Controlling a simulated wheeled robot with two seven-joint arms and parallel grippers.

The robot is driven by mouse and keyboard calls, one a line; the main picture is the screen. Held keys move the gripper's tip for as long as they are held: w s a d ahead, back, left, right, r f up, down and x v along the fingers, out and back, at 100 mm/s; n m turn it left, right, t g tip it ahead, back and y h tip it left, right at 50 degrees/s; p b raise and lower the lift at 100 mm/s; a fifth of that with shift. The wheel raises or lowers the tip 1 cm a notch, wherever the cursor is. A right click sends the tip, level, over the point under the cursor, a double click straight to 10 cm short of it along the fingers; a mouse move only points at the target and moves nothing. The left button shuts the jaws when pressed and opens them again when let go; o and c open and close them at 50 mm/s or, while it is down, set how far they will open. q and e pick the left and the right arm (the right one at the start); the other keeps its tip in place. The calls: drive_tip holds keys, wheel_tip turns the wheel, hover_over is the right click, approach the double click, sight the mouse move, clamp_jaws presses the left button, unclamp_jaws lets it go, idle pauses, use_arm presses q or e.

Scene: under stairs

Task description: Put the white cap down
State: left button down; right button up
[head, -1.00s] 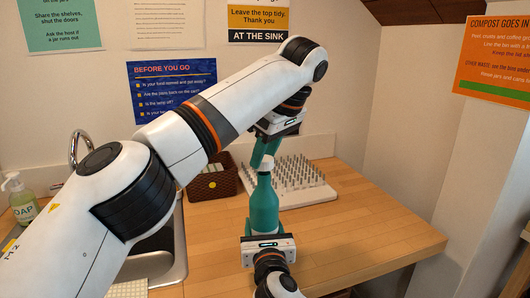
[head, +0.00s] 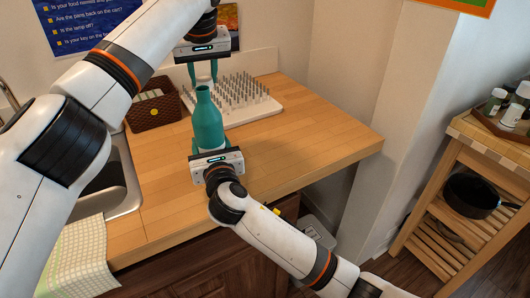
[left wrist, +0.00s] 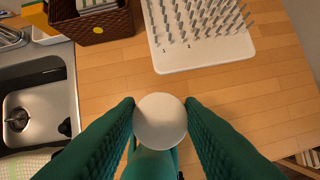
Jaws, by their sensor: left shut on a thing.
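The white cap (left wrist: 160,121) is round and sits between the teal fingers of my left gripper (left wrist: 160,110), which is shut on it. In the head view my left gripper (head: 203,78) points down just above the teal bottle (head: 207,121), and the cap is hard to make out against the pale background. The bottle stands upright on the wooden counter; its upper end looks teal there. In the left wrist view the bottle (left wrist: 150,164) shows partly below the cap.
A white pegged drying rack (head: 260,113) and a brown basket (head: 154,111) stand behind the bottle. The sink (head: 123,200) and a checked cloth (head: 80,252) are at left. The wooden counter (head: 310,133) is clear to the right. A wooden cart (head: 450,165) stands far right.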

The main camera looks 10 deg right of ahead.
use_arm(q)
drive_tip(key=s+d+f+m+g+h, duration=0.1)
drive_tip(key=s+d+f+m+h, duration=0.15)
drive_tip(key=d+f+m, duration=0.9)
use_arm(e)
drive_tip(key=shift+d, duration=0.1)
use_arm(q)
drive_tip(key=n, duration=0.3)
hover_over(267, 150)
drive_tip(key=s, duration=0.1)
drive_tip(key=shift+m+h, duration=0.25)
drive_tip(key=shift+h, duration=0.2)
drive_tip(key=f, duration=0.4)
drive_tip(key=shift+s+a+f, duration=0.15)
drive_tip(key=shift+a+f, duration=0.05)
drive_tip(key=shift+a, duration=0.2)
drive_tip(key=shift+f, duration=1.95)
drive_tip(key=shift+f, duration=0.1)
drive_tip(key=c, duration=1)
unclamp_jaws()
drive_tip(key=shift+o, duration=0.2)
drive_tip(key=v, duration=1.2)
